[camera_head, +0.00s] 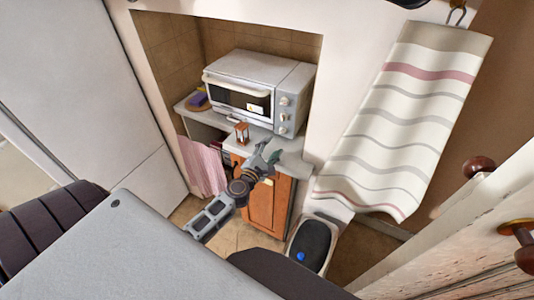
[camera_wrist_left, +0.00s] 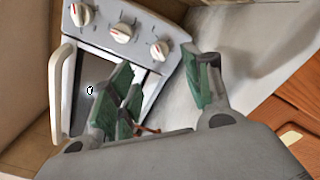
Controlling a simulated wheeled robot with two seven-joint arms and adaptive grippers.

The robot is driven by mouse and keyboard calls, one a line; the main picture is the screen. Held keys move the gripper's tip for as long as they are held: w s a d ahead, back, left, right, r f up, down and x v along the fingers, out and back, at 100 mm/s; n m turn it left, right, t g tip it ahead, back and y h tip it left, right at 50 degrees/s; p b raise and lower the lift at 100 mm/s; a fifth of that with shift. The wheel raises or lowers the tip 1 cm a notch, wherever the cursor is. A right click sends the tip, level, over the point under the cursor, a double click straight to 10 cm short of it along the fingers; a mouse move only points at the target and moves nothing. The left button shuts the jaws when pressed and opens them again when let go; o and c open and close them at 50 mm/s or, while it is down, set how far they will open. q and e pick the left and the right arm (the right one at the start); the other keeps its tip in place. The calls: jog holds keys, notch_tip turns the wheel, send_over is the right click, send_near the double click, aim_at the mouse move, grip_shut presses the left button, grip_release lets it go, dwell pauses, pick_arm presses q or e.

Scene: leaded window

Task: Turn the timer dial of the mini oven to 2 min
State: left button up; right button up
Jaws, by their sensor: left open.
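The mini oven (camera_head: 240,99) is a white and grey box on a counter in the wall niche, its door closed. Three pale dials run down the right of its front: a top dial (camera_head: 284,101), a middle dial (camera_head: 283,117) and a bottom dial (camera_head: 282,130). In the left wrist view the top dial (camera_wrist_left: 82,14), middle dial (camera_wrist_left: 122,33) and bottom dial (camera_wrist_left: 160,50) show reddish marks; I cannot read their scales or tell which is the timer. My left gripper (camera_head: 268,158) is open and empty, below and in front of the dials, apart from them. My right gripper is not in view.
A small wooden-framed hourglass-like object (camera_head: 242,133) stands on the counter (camera_head: 293,160) in front of the oven. A pink cloth (camera_head: 203,165) hangs at the left, above the floor. A wooden cabinet (camera_head: 270,207) is under the counter. A striped towel (camera_head: 405,120) hangs at the right.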

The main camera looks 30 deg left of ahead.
pick_arm(q)
jog(key=shift+s, duration=1.3)
